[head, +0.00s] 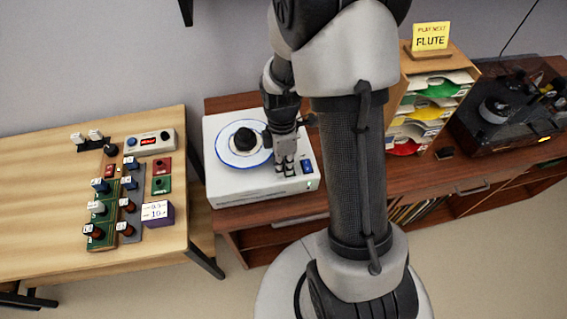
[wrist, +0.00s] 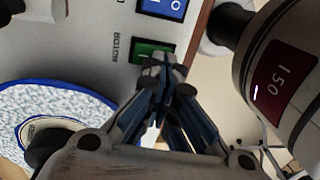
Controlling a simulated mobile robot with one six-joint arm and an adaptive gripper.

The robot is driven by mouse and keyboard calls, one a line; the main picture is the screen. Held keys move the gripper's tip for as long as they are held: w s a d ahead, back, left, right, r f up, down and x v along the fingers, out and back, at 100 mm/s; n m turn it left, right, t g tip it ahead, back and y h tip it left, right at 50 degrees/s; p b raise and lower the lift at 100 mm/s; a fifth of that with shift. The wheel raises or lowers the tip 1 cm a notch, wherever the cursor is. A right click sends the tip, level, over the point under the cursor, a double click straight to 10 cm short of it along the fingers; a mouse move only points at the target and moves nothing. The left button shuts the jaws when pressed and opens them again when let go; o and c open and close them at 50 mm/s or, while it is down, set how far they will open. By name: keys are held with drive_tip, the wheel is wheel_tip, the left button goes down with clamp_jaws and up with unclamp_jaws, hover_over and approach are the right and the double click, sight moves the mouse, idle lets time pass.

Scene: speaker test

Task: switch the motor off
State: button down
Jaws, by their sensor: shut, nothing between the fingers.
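The white motor unit (head: 260,187) stands on the brown cabinet, with a blue-rimmed round plate (head: 226,152) and a black knob on top. The green switch (wrist: 146,50), beside the lettering MOTOR, shows in the wrist view on the white panel. In the head view my gripper (head: 285,167) is over the unit's right side.
A wooden table (head: 45,205) at left holds several coloured switch blocks and a grey box (head: 150,143) with a red display. Right of my arm stand a record rack (head: 428,110) with a yellow FLUTE note (head: 430,37) and a dark, clear-covered machine (head: 510,110).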

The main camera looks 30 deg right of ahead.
drive_tip(key=shift+s+a+f+p, duration=0.15)
drive_tip(key=shift+s+p, duration=0.15)
drive_tip(key=shift+s, duration=0.15)
drive_tip(key=shift+s+f, duration=0.15)
drive_tip(key=shift+f, duration=0.1)
drive_tip(key=shift+w+r, duration=0.15)
drive_tip(key=shift+w, duration=0.5)
drive_tip(key=shift+w+r+p, duration=0.15)
drive_tip(key=shift+r+p, duration=0.2)
wheel_tip(320, 180, up, 14)
drive_tip(key=s+p, duration=0.2)
drive_tip(key=p, duration=0.3)
drive_tip(key=shift+s+a+f+p, duration=0.15)
drive_tip(key=shift+f+p, duration=0.05)
drive_tip(key=shift+p, duration=0.15)
